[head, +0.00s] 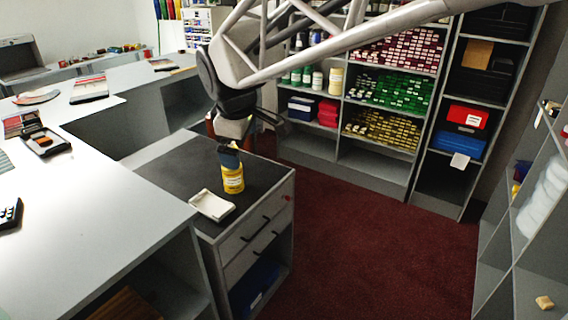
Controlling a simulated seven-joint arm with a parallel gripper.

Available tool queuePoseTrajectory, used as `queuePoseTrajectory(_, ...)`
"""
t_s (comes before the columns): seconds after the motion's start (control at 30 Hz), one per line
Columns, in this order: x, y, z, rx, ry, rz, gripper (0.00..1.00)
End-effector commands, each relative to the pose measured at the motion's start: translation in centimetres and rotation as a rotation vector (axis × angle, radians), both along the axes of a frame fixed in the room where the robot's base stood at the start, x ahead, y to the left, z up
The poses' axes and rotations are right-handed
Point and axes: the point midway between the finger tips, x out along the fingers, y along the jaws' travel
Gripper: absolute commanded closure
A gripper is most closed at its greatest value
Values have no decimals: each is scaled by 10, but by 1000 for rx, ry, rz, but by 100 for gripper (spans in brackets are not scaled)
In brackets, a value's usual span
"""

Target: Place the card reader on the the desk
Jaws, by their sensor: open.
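My gripper (262,126) hangs in the upper middle of the head view, above the back of the dark-topped drawer cabinet. It is open, and I see nothing held in it. A dark device with a keypad (10,213) is cut off by the left edge and lies on the long pale desk (110,215). I cannot tell whether it is the card reader or a calculator. My gripper is well to the right of both.
The drawer cabinet (165,163) carries a yellow bottle (233,180) with a blue top and a white shallow tray (212,204). Colour swatches (89,89) lie on the desk. Filled shelves (372,168) stand behind and at right. The red carpet (385,240) is clear.

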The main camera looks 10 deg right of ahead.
Motion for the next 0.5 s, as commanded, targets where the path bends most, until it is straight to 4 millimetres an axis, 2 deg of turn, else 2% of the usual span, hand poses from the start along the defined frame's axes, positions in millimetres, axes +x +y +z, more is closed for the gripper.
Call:
queuePoseTrajectory(0.03, -13, -14, -1, 17, 2, -58, 0)
queuePoseTrajectory(0.2, -53, -52, -11, 75, 16, -256, 0)
queuePoseTrajectory(0.5, -127, -105, -35, 175, 36, -604, 0)
